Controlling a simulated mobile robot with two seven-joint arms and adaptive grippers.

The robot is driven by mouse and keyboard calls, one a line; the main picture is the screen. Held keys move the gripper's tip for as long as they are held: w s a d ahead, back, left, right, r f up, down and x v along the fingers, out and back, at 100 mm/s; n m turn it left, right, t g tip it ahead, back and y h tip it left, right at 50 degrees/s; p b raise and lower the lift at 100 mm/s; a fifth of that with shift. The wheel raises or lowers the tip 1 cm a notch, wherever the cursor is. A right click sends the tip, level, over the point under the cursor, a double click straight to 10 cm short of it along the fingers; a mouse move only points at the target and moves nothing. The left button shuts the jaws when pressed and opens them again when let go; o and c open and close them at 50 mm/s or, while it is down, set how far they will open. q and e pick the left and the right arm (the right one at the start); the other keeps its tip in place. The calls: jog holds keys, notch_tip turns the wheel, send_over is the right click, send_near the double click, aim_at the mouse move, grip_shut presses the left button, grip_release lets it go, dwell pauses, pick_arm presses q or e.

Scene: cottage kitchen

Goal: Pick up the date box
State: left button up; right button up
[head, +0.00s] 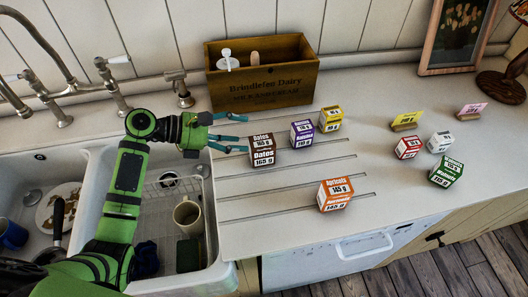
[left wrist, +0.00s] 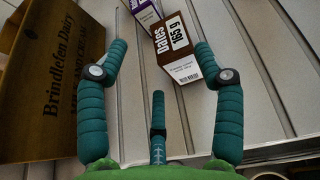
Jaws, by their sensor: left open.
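The date box (head: 262,151) is a small brown and white carton labelled "Dates 165 g". It stands on the grooved drainboard, right of the sink. In the left wrist view the date box (left wrist: 177,50) is just beyond my open fingers, toward the right fingertip. My left gripper (head: 238,133) is open and empty, with its fingers pointing right at the box. It also shows in the left wrist view (left wrist: 160,60), its teal fingers spread wide. I cannot tell whether a fingertip touches the box. My right gripper is not in view.
A purple box (head: 302,133) stands close behind the date box, with a yellow box (head: 330,118) beyond. An orange apricot box (head: 335,193) stands nearer the front. A wooden crate (head: 262,95) stands at the wall. Several other small boxes and cards are farther right.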

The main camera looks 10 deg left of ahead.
aim_at(261, 146)
pick_arm(q)
jog(key=shift+s+f+b, duration=0.15)
jog(key=shift+f+b, duration=0.25)
jog(key=shift+f, duration=0.15)
jog(key=shift+s+f+b, duration=0.15)
jog(key=shift+f+b, duration=0.25)
jog(key=shift+f, duration=0.15)
jog(key=shift+w+d+f, duration=0.1)
jog(key=shift+f, duration=0.05)
jog(key=shift+w+d+f, duration=0.15)
jog(key=shift+w+d, duration=0.05)
jog(key=shift+d, duration=0.1)
jog(key=p+x, duration=0.2)
jog(key=x, duration=0.3)
jog(key=shift+d+f, duration=0.1)
jog(key=shift+d, duration=0.1)
jog(key=shift+w+d+f, duration=0.25)
jog(key=shift+d+f, duration=0.05)
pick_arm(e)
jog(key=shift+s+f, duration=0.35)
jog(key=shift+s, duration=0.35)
pick_arm(q)
jog(key=c, duration=1.3)
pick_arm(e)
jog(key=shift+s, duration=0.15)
